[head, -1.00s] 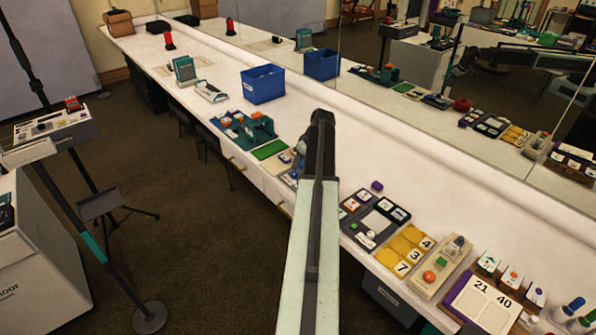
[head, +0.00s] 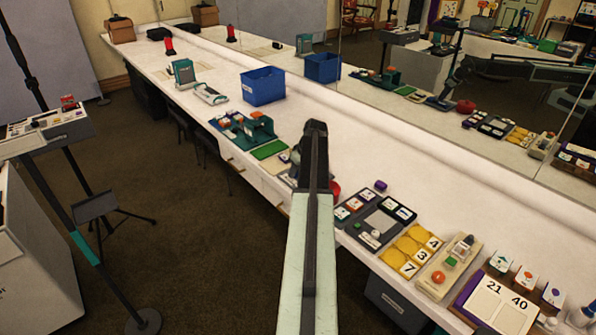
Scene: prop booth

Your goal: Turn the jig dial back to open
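My gripper (head: 315,130) is at the far end of my arm, above the counter in the middle of the view. It is dark and seen from behind, so its fingers are hidden. No jig dial can be made out with certainty. A teal fixture (head: 258,130) with small orange and white parts stands on the counter left of my gripper. A grey panel (head: 356,220) with a pale round knob (head: 375,233) lies to the right of my arm.
A blue bin (head: 262,88) stands farther back. A green mat (head: 269,150), a yellow number tray (head: 418,240), a beige board (head: 455,258) and a number card (head: 493,305) line the counter. A red object (head: 335,188) shows partly behind my arm. A mirror backs the counter.

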